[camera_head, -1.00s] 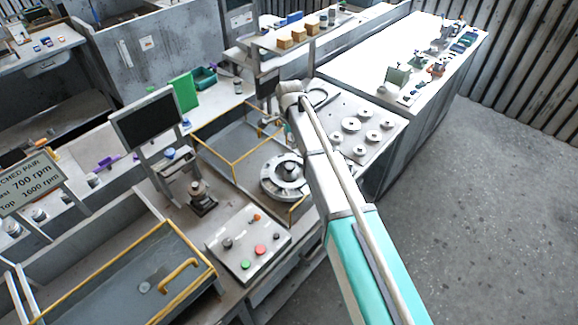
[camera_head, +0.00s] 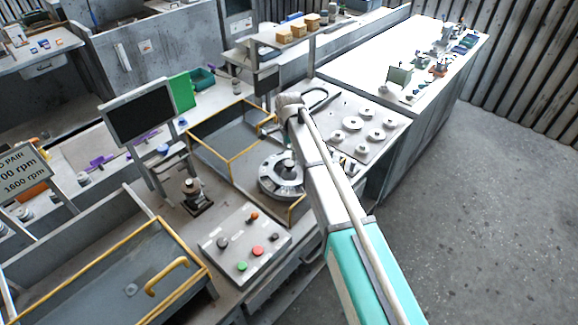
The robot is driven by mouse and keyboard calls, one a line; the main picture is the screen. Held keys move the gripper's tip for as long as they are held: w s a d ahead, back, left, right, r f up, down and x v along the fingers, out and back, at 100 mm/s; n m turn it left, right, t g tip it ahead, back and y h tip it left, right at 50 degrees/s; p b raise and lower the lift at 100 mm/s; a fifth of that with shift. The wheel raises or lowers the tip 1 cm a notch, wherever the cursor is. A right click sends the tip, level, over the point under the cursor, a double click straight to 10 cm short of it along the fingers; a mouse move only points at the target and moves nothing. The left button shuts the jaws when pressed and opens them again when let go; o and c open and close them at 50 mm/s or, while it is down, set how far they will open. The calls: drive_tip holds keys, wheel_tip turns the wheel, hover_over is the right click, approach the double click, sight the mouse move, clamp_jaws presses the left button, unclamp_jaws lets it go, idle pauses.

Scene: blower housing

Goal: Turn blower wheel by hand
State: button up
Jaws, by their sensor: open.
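The blower wheel (camera_head: 281,178) is a round grey disc with dark gaps around its middle. It lies at the near right end of the grey, yellow-railed housing bay. My arm reaches in from the lower right, and its forearm covers the wheel's right side. A small grey-green part, which seems to be the end of my gripper (camera_head: 288,159), shows just left of the forearm over the wheel's far side. The gripper is open, and most of it is hidden behind the arm. I cannot tell whether it touches the wheel.
A control panel (camera_head: 245,247) with red and green buttons stands in front of the wheel. A dark monitor (camera_head: 138,112) is to the left. Yellow rails (camera_head: 236,166) edge the bay. Several round metal parts (camera_head: 353,123) lie on a plate to the right. The floor at right is clear.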

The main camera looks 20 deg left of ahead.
sight(288, 163)
drive_tip(key=shift+f+b, duration=2.45)
drive_tip(key=shift+f, duration=0.3)
clamp_jaws()
drive_tip(key=shift+s+a, duration=0.1)
drive_tip(key=shift+a, duration=0.1)
